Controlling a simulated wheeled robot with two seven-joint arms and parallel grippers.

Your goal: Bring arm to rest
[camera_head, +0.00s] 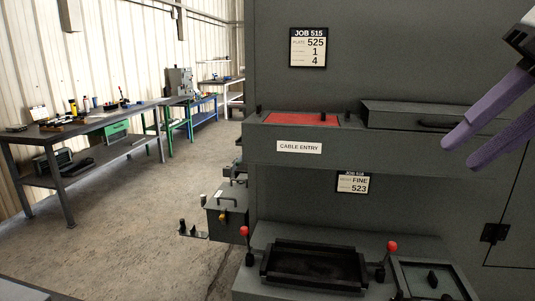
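My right gripper (462,151) comes in from the upper right, in front of the grey cabinet (375,85). Its two purple fingers are apart and nothing shows between them, so it is open and empty. The fingertips point down and left, in front of the shelf box with the dark handle as seen in the picture. I cannot tell whether they touch it. My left gripper is not in view.
A shelf labelled CABLE ENTRY (299,147) juts from the cabinet, with a red panel (302,119) on top. Below are a black tray (312,285) and red-knobbed levers (391,246). A workbench (85,126) stands at the left; the floor (150,220) between is clear.

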